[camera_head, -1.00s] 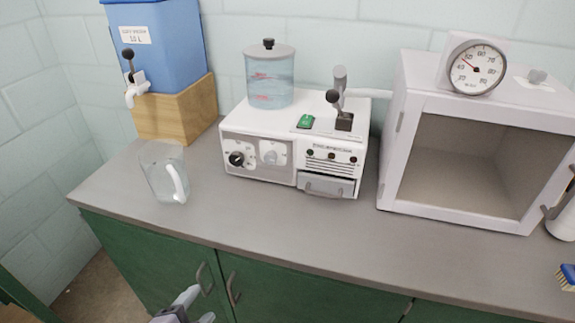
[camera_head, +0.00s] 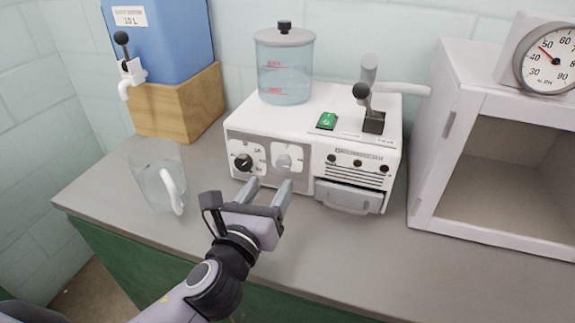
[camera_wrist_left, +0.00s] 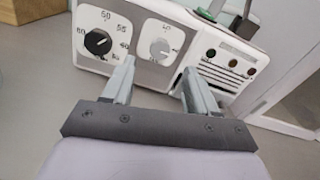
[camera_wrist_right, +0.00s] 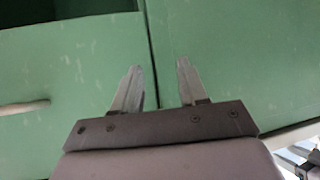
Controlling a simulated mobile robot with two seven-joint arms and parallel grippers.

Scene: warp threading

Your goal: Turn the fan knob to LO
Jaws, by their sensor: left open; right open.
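The white humidifier unit (camera_head: 330,115) stands on the counter with two knobs on its grey front panel. The left knob (camera_head: 243,162) is black with numbers around it; it also shows in the left wrist view (camera_wrist_left: 97,42). The right knob (camera_head: 284,163) is light grey on a white dial, seen too in the left wrist view (camera_wrist_left: 160,49); its lettering is too small to read surely. My left gripper (camera_head: 270,183) is open and empty, just in front of the panel, its fingers pointing at the grey knob, apart from it. My right gripper (camera_wrist_right: 160,65) is open and empty, facing green cabinet doors.
A clear jug (camera_head: 155,178) stands on the counter at left, near a blue water tank (camera_head: 170,45) on a wooden block (camera_head: 180,102). A small drawer (camera_head: 348,198) juts from the unit's front. A white chamber (camera_head: 450,90) with a gauge stands at right.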

